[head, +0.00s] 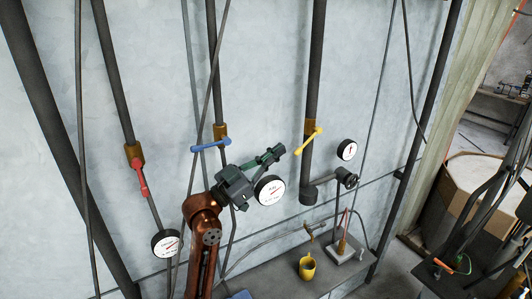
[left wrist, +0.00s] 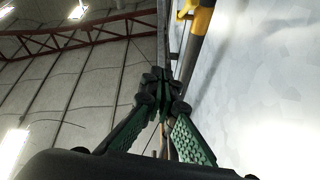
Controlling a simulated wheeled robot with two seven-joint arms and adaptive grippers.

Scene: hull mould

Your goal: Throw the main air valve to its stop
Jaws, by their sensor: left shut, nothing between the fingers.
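Three lever valves sit on dark pipes along the wall: a red lever (head: 141,182) hanging down at the left, a blue lever (head: 211,145) lying nearly level in the middle, and a yellow lever (head: 313,139) slanting down to the left. I cannot tell from labels which is the main air valve. My left gripper (head: 277,151) is shut and empty, its tips between the blue and yellow levers, apart from the yellow one. In the left wrist view, the green fingers (left wrist: 160,90) meet, with a yellow part (left wrist: 201,20) beyond them at the top. My right gripper is out of view.
White gauges hang by the red valve (head: 165,243), behind my left gripper (head: 270,190) and at the right (head: 347,149). A bench (head: 335,277) below holds a yellow mug (head: 307,268). A cart (head: 450,278) with cables stands at the right.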

